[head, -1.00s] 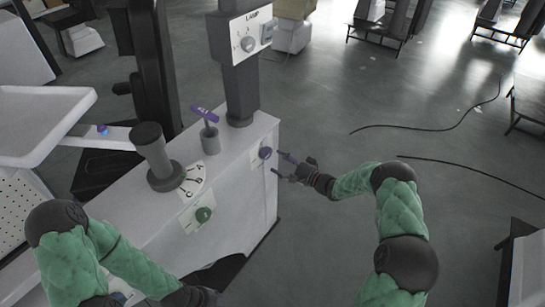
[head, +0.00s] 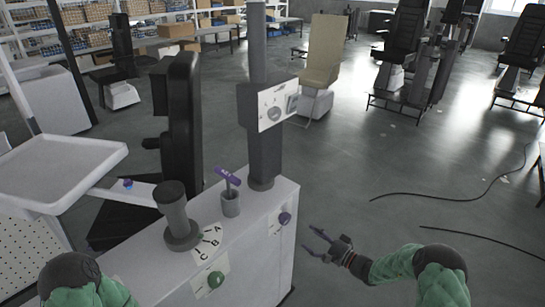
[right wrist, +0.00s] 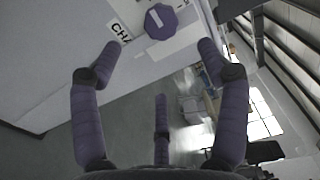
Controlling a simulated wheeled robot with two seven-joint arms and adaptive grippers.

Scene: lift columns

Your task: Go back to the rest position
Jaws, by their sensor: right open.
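My right gripper (head: 318,244) is open and empty in the head view, a little to the right of the white console (head: 262,228). It is apart from the purple knob (head: 284,218) on the console's end face. In the right wrist view, my right gripper's purple fingers (right wrist: 155,65) are spread. The purple knob (right wrist: 161,21) lies beyond them near the top, with nothing between the fingertips. My left arm shows only as a green and dark link at the bottom left of the head view. The left gripper is out of the picture.
A white tray (head: 62,172) stands left. Cables (head: 450,197) lie on the open floor at right.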

